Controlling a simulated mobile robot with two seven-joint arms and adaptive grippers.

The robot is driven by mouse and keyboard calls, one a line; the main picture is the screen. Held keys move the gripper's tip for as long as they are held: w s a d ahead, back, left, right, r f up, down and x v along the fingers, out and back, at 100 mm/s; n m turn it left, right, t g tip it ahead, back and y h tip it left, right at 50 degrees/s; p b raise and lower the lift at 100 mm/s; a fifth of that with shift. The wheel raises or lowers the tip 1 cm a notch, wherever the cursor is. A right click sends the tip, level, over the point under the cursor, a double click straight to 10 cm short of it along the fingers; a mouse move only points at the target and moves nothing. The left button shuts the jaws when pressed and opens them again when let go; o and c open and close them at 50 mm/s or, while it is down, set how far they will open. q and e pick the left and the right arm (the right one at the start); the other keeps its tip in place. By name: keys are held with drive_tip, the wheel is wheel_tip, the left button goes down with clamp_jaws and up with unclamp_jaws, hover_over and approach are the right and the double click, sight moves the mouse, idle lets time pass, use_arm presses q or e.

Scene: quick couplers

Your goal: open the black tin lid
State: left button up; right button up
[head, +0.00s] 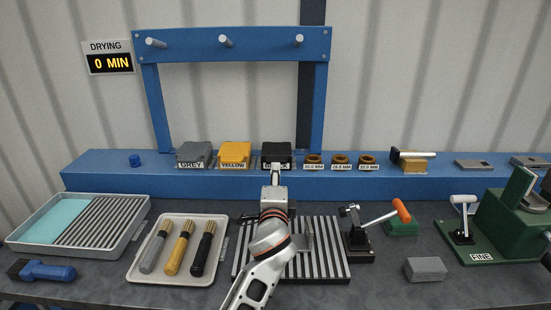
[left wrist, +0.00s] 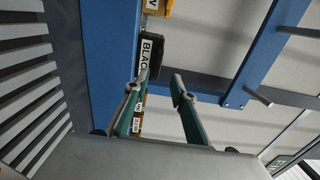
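The black tin (head: 277,153) sits on the blue ledge at the back, right of the yellow tin. Its lid looks closed. My left gripper (head: 276,174) is just in front of it and hides part of its label. In the left wrist view the black tin (left wrist: 154,52) appears sideways, beyond the fingertips. The two fingers of my left gripper (left wrist: 159,80) are apart with nothing between them. One fingertip overlaps the label's end in that view; I cannot tell whether it touches the tin. My right gripper is not in view.
The grey tin (head: 194,154) and yellow tin (head: 235,154) stand left of it; several brown rings (head: 341,159) stand right. A blue frame with pegs (head: 231,44) rises behind. Below are a tray of brushes (head: 133,272), a slatted rack (head: 331,268) and a toggle clamp (head: 358,238).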

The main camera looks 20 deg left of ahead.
use_arm(q)
drive_tip(key=b, duration=0.3)
approach(277, 152)
drive_tip(key=w, duration=0.2)
drive_tip(key=shift+w+a+f, duration=0.25)
drive_tip(key=shift+w+a, duration=0.3)
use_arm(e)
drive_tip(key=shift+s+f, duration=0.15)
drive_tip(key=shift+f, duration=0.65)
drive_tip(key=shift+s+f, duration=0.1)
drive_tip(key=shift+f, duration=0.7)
use_arm(q)
drive_tip(key=shift+c, duration=0.4)
clamp_jaws()
